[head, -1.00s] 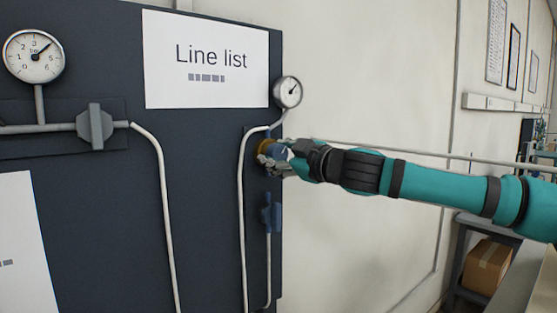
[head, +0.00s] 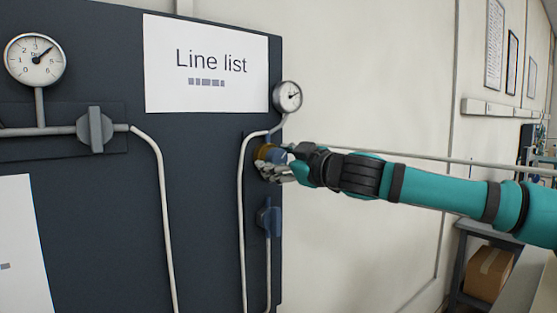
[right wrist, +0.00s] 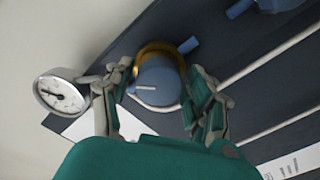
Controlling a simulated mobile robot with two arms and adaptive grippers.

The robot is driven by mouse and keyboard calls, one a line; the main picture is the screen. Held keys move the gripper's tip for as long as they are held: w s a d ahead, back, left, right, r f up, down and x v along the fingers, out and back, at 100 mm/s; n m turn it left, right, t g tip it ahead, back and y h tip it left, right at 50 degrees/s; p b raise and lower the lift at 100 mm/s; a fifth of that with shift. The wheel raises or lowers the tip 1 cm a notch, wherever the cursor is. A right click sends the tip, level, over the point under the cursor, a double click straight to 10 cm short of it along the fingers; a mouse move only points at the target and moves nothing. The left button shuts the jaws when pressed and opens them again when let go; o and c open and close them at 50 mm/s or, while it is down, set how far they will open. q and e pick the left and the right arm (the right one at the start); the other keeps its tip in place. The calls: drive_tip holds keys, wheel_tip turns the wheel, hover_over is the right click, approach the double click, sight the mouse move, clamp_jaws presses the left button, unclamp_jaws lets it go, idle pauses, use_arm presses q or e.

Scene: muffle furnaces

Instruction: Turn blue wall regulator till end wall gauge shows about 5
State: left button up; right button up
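The blue wall regulator (head: 277,155) has a gold ring behind its knob and sits at the panel's right edge, partly hidden by my right gripper (head: 270,172). The gauge also shows in the right wrist view (right wrist: 60,95). My left gripper is out of view.
Another round gauge (head: 35,60) and a grey valve handle (head: 95,130) are on the dark panel (head: 205,190) at the left. A second blue handle (head: 268,217) is below the regulator. White pipes run down the panel. A box (head: 488,273) sits on a shelf at the right.

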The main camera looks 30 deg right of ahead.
drive_tip(key=shift+o, duration=0.6)
drive_tip(key=shift+s+r, duration=0.1)
drive_tip(key=shift+s, duration=0.1)
drive_tip(key=s+d, duration=0.1)
drive_tip(key=s, duration=1)
drive_tip(key=shift+s, duration=0.25)
idle(0.9)
